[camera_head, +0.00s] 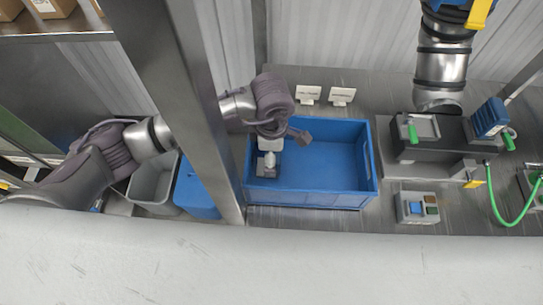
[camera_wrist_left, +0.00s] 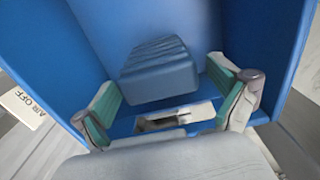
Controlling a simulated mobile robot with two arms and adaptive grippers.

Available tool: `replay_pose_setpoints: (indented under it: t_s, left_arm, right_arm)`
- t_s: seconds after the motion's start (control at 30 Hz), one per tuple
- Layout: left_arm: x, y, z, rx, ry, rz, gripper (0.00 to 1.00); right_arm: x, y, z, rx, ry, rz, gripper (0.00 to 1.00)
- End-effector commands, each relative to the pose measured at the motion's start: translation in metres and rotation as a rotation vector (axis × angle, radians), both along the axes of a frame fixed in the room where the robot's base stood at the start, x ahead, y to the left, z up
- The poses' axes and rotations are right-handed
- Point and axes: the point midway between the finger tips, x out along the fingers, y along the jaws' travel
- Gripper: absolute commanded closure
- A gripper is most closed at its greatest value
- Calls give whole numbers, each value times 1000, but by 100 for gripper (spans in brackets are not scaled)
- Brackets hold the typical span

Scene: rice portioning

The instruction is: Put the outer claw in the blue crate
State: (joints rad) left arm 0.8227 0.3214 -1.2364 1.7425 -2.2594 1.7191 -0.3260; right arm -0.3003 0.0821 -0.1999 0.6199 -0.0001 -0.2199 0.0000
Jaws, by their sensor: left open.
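The blue crate (camera_head: 322,168) stands on the metal bench in the middle of the head view. Its blue walls (camera_wrist_left: 240,30) surround the gripper in the left wrist view. My left gripper (camera_head: 267,160) reaches down inside the crate's left part. In the left wrist view my left gripper (camera_wrist_left: 162,82) has its two teal-padded fingers spread apart. A ribbed blue-grey block (camera_wrist_left: 158,72), which may be the outer claw, shows inside the crate between and beyond the fingers. A silvery piece with dark gaps (camera_wrist_left: 170,119) lies nearer the palm; I cannot tell whether they are joined. My right gripper is not in view.
A steel post (camera_head: 188,85) stands left of the crate. A grey bin (camera_head: 153,184) and a blue bin (camera_head: 196,190) are further left. A dark machine (camera_head: 430,145) and a button box (camera_head: 417,207) stand right of the crate. Two small signs (camera_head: 342,96) stand behind it.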

Motion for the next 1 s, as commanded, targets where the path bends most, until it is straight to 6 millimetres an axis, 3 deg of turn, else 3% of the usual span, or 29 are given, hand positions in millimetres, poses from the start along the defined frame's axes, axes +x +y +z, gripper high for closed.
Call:
replay_pose_setpoints:
  t_s: [0.2, 0.43, 0.6, 1.0]
  left_arm:
    - [2, -1, 46, -3, -8, -3, 3]
    - [1, 0, 85, -2, -4, -1, 3]
    - [0, 0, 97, 0, -1, 0, 3]
    - [0, 0, 98, -1, 0, 0, 3]
  right_arm:
    - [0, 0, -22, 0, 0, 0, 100]
    - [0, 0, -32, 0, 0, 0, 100]
    - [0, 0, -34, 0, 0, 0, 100]
    - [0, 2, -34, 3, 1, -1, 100]
